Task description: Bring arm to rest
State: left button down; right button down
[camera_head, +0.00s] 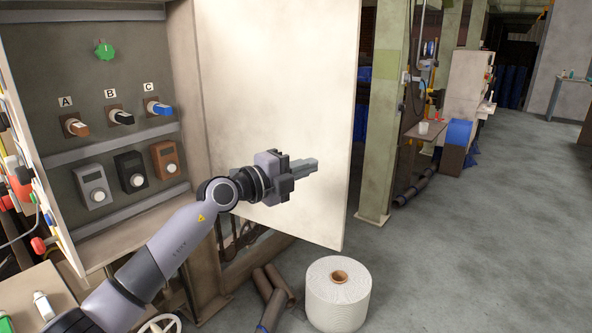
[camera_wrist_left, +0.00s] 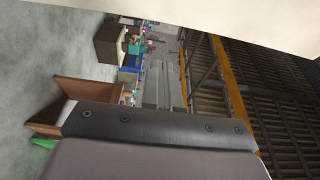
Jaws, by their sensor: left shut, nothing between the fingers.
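My left arm reaches in from the lower left in the head view. Its gripper (camera_head: 306,168) is shut and empty, pointing right, in front of the open pale cabinet door (camera_head: 290,80). I cannot tell whether it touches the door. A pale surface (camera_wrist_left: 270,12) crosses the top of that view. My right gripper is not in view.
The open cabinet holds a green knob (camera_head: 104,49), switches marked A, B and C, and several small boxes with dials. A white spool (camera_head: 338,295) and brown tubes (camera_head: 270,296) lie on the floor below. A green post (camera_head: 380,120) stands behind the door. The floor at right is clear.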

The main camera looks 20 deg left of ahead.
pick_arm(q)
jog(key=s+a+f+n+g+y, duration=0.2)
jog(key=s+f+n+y, duration=0.2)
jog(key=s+f+n, duration=0.7)
jog(key=s+a+f+n+g+y, duration=0.1)
jog(key=s+f+n+y, duration=0.3)
jog(key=s+f+n, duration=0.7)
jog(key=s+f+g, duration=0.1)
jog(key=s+f, duration=1.4)
jog(key=f, duration=0.1)
jog(key=shift+a+f+n, duration=0.25)
jog(key=shift+a+n, duration=0.15)
